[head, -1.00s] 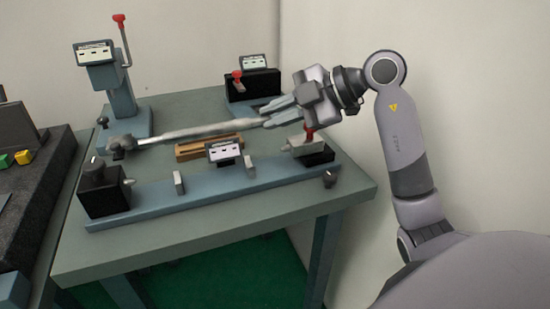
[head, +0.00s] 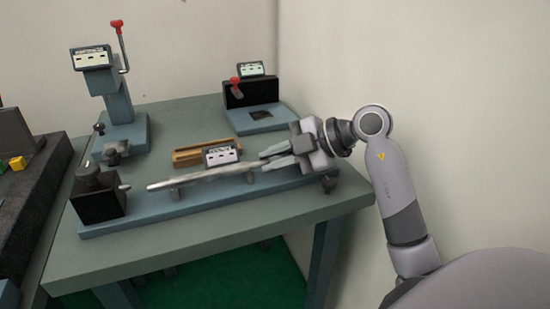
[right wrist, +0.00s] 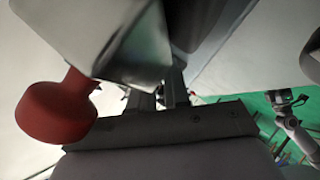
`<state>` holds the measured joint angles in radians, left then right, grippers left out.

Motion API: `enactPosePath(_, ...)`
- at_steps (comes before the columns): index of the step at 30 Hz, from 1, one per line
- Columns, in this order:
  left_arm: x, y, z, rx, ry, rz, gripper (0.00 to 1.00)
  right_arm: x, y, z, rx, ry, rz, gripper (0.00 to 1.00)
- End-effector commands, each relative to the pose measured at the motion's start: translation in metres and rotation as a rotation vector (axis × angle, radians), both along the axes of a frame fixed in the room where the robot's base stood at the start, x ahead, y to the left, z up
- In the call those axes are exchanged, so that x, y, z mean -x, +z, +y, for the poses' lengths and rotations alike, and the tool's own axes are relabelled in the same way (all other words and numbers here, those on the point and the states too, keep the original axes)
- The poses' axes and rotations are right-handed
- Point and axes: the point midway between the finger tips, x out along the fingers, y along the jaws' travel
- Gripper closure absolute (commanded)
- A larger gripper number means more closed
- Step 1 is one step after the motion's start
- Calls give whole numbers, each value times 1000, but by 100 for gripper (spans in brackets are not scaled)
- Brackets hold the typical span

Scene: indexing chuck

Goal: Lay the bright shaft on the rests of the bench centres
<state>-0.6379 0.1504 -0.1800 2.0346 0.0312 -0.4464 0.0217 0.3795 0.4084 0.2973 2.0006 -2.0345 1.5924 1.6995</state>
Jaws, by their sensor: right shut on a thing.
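The bright shaft (head: 205,175) is a long pale bar in the head view. It lies lengthwise above the bench centres, a blue-grey beam (head: 140,219) with a black headstock (head: 97,205) at its left end. My right gripper (head: 279,159) is shut on the shaft's right end and hides most of the beam's right end. My left gripper is out of view.
A post with a red-handled lever (head: 118,95) stands back left, and a black fixture (head: 250,93) back right. A red knob (right wrist: 58,108) is close in the right wrist view.

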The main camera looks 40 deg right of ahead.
Motion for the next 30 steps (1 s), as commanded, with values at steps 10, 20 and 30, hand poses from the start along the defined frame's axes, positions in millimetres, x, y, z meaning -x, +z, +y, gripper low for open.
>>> enactPosePath(10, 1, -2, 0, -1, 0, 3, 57, 0, -1, 0, 1, 1, 2, 58)
enactPosePath(20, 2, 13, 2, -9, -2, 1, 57, 18, 19, -17, 4, -2, 3, 58)
enactPosePath(30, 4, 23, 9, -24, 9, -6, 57, 47, 38, -42, 1, -1, 3, 58)
